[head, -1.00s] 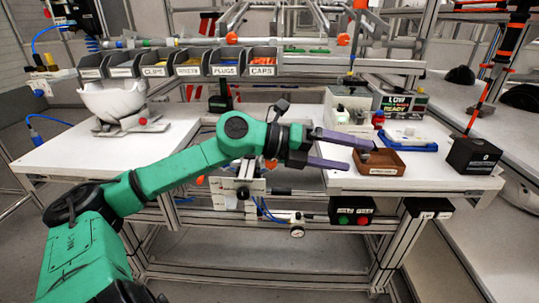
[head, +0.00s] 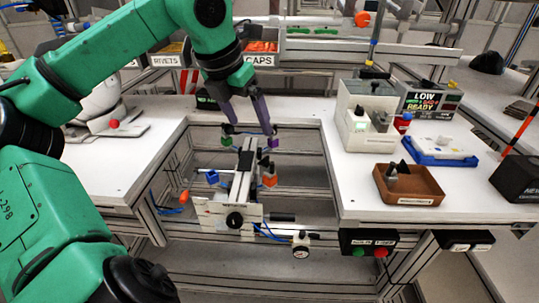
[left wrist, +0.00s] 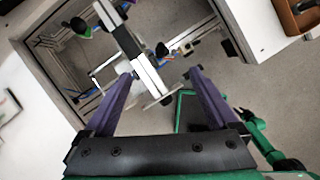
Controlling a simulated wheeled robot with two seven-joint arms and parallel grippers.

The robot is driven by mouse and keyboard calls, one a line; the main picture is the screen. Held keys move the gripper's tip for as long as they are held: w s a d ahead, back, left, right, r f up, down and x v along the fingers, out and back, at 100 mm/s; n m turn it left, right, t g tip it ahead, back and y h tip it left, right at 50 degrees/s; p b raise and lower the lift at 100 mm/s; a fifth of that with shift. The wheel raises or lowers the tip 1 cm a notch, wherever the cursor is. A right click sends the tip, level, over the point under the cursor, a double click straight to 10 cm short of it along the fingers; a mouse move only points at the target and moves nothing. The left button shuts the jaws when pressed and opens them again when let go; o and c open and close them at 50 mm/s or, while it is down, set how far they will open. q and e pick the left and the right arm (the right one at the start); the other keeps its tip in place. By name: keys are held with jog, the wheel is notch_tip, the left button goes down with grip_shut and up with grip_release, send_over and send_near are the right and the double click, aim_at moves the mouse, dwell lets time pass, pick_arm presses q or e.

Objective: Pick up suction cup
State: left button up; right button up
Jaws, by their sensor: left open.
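My left gripper (head: 248,130) is open and empty, pointing down over the gap between the two white tabletops. Below it is a metal rail fixture (head: 243,170) with small coloured parts, among them a blue one (head: 211,178) and an orange one (head: 269,180). In the left wrist view the open fingers (left wrist: 163,75) show, with the rail (left wrist: 140,60) beyond them. A small dark and grey piece (head: 403,169) lies in the brown tray (head: 425,198) on the right tabletop. I cannot tell which part is the suction cup. My right gripper is out of view.
A pale machine (head: 367,115), a blue-rimmed tray (head: 440,158) and a black box (head: 519,180) stand on the right tabletop. A white helmet shell stand (head: 108,118) is on the left table. Labelled bins (head: 262,58) line the back. A gauge (head: 300,250) hangs below the rail.

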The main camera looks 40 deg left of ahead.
aim_at(265, 161)
pick_arm(q)
jog(key=x, duration=0.4)
jog(key=d+p+x, duration=0.1)
jog(key=x, duration=0.3)
jog(key=p+x, duration=0.1)
jog(key=x, duration=0.3)
jog(key=shift+s+d+f, duration=0.2)
jog(key=shift+s+f, duration=0.05)
jog(key=shift+f, duration=0.35)
jog(key=shift+w+a+f, duration=0.1)
jog(key=shift+w+f, duration=0.05)
jog(key=c, duration=1.2)
jog(key=shift+c, duration=1.2)
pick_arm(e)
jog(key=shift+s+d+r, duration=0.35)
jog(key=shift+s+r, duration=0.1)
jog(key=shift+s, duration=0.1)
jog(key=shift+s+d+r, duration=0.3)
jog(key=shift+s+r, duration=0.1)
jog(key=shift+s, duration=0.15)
